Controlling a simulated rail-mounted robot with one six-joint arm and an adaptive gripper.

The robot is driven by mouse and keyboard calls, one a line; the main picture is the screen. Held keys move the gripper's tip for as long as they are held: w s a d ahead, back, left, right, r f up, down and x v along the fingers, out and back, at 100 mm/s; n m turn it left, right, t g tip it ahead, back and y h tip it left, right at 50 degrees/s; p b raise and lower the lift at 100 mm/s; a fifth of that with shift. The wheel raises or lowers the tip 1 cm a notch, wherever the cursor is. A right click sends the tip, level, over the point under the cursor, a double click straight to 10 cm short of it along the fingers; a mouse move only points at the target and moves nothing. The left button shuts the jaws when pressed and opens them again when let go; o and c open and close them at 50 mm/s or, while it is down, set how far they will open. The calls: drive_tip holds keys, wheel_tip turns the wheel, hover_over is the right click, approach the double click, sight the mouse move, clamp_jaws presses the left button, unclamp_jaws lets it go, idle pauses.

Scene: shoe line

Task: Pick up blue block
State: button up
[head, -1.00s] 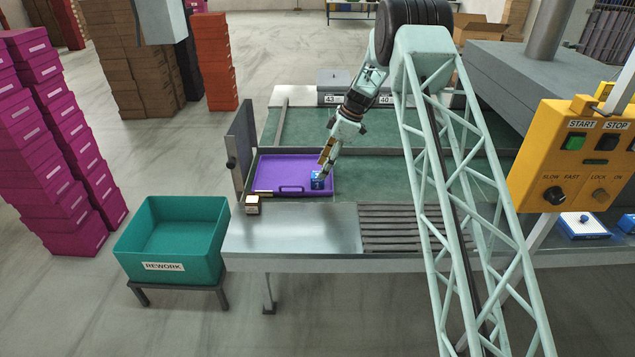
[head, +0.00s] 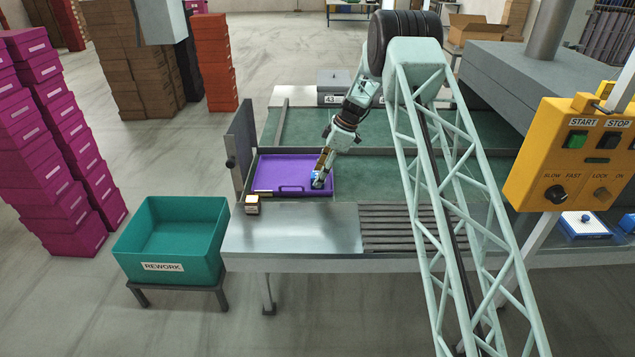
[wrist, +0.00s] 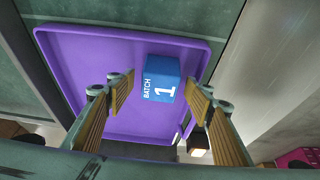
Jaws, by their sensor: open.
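The blue block (wrist: 161,79) has white "BATCH 1" lettering and lies in the purple tray (wrist: 85,60), near the tray's right end. In the wrist view it shows beyond and between my two spread fingers, apart from both. In the head view the blue block (head: 316,176) is partly hidden by my gripper (head: 319,182), which is down at it over the tray's right side. My gripper (wrist: 158,95) is open and empty. The purple tray (head: 275,172) sits on the line beside an upright grey plate.
A small brown and white block (head: 252,205) stands on the metal ledge (head: 300,228) in front of the tray. A teal REWORK bin (head: 172,240) stands at the left. Slatted rollers (head: 390,225) lie to the right. The tray's left part is clear.

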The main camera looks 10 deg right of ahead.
drive_tip(key=shift+x, duration=0.75)
drive_tip(key=shift+c, duration=0.7)
drive_tip(key=c, duration=0.8)
